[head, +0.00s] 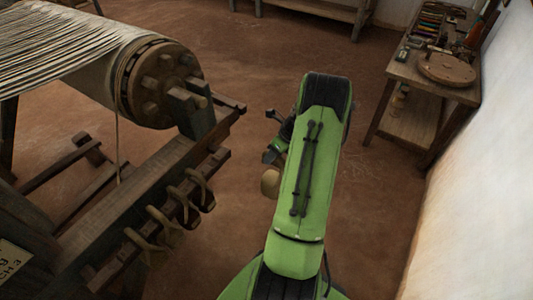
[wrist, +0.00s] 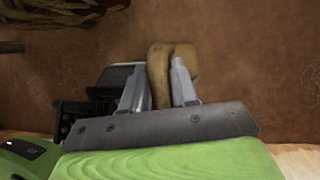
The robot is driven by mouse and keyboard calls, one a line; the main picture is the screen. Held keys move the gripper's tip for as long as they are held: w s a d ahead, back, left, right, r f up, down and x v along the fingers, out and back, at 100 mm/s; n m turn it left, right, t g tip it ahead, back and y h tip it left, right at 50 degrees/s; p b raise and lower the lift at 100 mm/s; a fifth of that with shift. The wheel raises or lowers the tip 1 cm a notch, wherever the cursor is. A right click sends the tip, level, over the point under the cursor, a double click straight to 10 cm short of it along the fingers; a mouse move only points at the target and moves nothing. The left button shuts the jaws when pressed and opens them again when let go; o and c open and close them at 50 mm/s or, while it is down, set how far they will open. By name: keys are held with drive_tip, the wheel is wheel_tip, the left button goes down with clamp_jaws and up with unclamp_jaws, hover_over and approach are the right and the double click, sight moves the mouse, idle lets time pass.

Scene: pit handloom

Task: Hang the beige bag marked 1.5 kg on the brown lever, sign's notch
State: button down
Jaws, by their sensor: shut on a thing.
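My gripper (head: 276,150) is shut on a beige bag (head: 270,182), which hangs just below the jaws over the open floor. In the wrist view the bag (wrist: 185,62) shows between and beyond the two fingers of my gripper (wrist: 158,85). No weight mark on it can be read. A pale sign (head: 13,262) at the lower left edge is cut off; it seems to end in "CH 3". I cannot tell which wooden part of the loom is the brown lever, and no notch can be made out.
The loom's cloth roller (head: 160,80) and frame fill the left. Several tan loops (head: 160,220) hang on a wooden rail beside it. A side table (head: 435,78) with a round wooden disc stands at the upper right by the white wall (head: 480,200). The floor (head: 250,100) between is clear.

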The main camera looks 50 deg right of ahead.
drive_tip(key=s+r+p, duration=0.1)
drive_tip(key=s+p, duration=0.2)
drive_tip(key=s, duration=0.6)
drive_tip(key=shift+s+d+r, duration=0.15)
drive_tip(key=shift+s+d, duration=0.05)
drive_tip(key=shift+d, duration=0.25)
idle(0.7)
